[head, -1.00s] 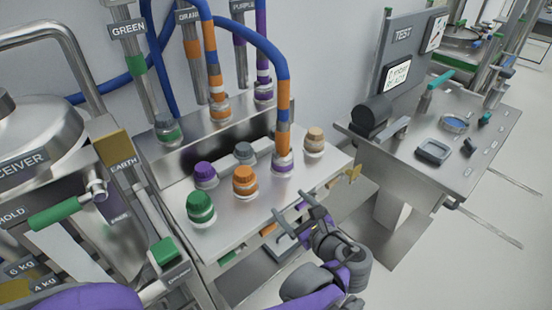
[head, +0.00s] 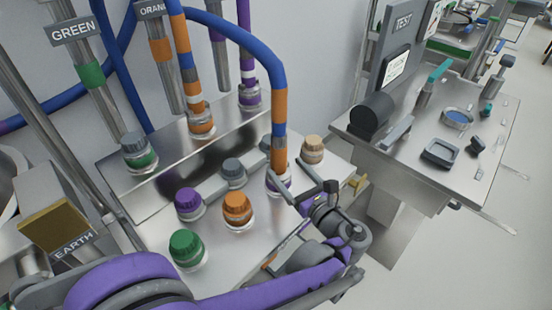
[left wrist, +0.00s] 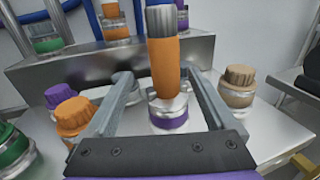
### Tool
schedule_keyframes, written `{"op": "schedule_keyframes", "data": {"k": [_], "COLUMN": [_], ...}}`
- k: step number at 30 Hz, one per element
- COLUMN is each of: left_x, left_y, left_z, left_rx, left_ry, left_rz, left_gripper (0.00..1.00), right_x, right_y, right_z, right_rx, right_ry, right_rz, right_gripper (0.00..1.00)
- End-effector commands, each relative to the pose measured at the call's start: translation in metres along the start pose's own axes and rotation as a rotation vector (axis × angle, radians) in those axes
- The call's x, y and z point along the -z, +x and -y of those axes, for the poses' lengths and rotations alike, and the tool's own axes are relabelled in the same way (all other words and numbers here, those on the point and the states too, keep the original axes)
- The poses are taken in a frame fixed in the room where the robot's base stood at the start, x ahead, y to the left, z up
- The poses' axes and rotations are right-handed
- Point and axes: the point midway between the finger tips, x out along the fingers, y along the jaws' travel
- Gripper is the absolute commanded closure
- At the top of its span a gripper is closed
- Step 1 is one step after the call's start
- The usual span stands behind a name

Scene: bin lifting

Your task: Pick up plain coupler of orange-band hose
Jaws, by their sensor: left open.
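The orange-band hose hangs as a blue loop, and its plain orange end (head: 280,150) runs down to a clear and metal coupler (head: 279,185) with a purple band, upright on the front shelf. In the left wrist view the orange end (left wrist: 165,62) and coupler (left wrist: 168,112) stand between my fingers. My left gripper (head: 283,174) is open, its fingers on both sides of the hose end; I see gaps and no grip. The other orange-banded hose end, with white stripes (head: 199,100), sits at the back port. My right gripper is not in view.
Purple (head: 188,203), orange (head: 237,208), green (head: 187,247) and tan (head: 313,149) capped ports stand close around on the metal shelf (head: 222,262). Grey caps stand behind. A test bench (head: 400,165) is at the right.

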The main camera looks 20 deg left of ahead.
Motion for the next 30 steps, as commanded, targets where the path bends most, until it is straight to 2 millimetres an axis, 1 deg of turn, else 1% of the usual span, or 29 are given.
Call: {"op": "schedule_keyframes", "data": {"k": [1,3,6,11,15,19,22,29,30], "left_x": [0.000,0.000,0.000,0.000,0.001,0.001,0.001,0.002,0.002], "left_y": [0.010,0.021,0.032,0.043,0.064,0.081,0.087,0.088,0.088], "left_z": [-0.001,-0.001,0.000,0.001,0.005,0.006,0.006,0.007,0.007], "left_rx": [-0.005,-0.004,-0.002,-0.002,-0.003,-0.003,-0.001,0.000,0.000], "left_ry": [0.001,0.000,0.000,0.000,-0.001,-0.001,-0.001,-0.001,-0.001], "left_rz": [0.001,0.001,0.000,0.000,0.000,0.000,0.000,0.000,0.000], "left_gripper": [0.11,0.11,0.11,0.11,0.11,0.11,0.11,0.11,0.18], "right_x": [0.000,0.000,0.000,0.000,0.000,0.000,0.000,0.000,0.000], "right_y": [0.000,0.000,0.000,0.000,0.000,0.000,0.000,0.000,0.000], "right_z": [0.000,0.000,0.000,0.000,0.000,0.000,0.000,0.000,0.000], "right_rx": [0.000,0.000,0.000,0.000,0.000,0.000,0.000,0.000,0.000], "right_ry": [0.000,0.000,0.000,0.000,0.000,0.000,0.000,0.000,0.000], "right_rz": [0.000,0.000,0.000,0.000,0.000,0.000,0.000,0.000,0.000], "right_gripper": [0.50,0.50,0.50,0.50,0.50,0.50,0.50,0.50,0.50]}}
